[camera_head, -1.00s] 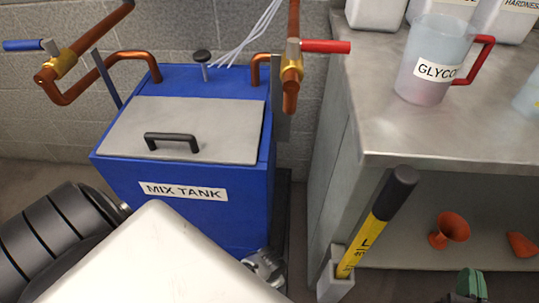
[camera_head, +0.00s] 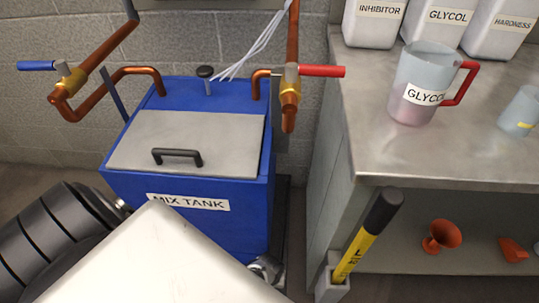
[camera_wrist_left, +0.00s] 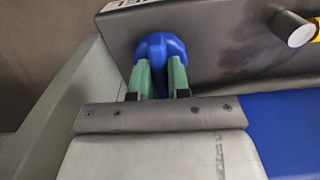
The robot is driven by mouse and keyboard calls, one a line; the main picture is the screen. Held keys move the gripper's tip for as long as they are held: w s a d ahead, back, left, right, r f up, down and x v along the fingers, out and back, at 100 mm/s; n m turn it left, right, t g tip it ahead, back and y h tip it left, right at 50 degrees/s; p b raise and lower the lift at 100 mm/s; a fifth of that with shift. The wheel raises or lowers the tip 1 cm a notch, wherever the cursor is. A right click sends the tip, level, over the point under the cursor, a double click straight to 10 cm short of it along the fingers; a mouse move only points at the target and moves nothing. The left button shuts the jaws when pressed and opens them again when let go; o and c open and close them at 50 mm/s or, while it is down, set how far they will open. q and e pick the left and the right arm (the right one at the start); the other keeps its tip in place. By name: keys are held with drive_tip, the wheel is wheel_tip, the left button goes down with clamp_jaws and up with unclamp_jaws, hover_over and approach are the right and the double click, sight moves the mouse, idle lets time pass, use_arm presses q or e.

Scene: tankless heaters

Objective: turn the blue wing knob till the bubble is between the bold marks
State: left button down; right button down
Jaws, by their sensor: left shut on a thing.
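In the left wrist view the blue wing knob (camera_wrist_left: 158,47) sits on the front of a dark grey housing (camera_wrist_left: 225,45). The green fingers of my left gripper (camera_wrist_left: 160,77) are shut on the knob, one on each side, and hide part of it. A short metal tube with a yellow part (camera_wrist_left: 302,32) is cut off at the upper right. No bubble or bold marks can be made out. In the head view neither the knob nor my left fingertips show. My right gripper is not in view.
In the head view a blue mix tank (camera_head: 236,222) with a grey lid stands under copper pipes with blue (camera_head: 36,66) and red (camera_head: 322,71) valve handles. At right a metal bench (camera_head: 380,162) bears jugs. A black-and-yellow tool (camera_head: 360,245) leans against its front.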

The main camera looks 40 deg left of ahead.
use_arm(q)
drive_tip(key=n, duration=0.2)
drive_tip(key=shift+n, duration=0.4)
drive_tip(key=shift+n+p, duration=0.3)
drive_tip(key=shift+n, duration=1.5)
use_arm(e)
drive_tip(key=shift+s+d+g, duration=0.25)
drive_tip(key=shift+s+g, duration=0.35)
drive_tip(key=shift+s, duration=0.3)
use_arm(q)
drive_tip(key=c, duration=1.1)
unclamp_jaws()
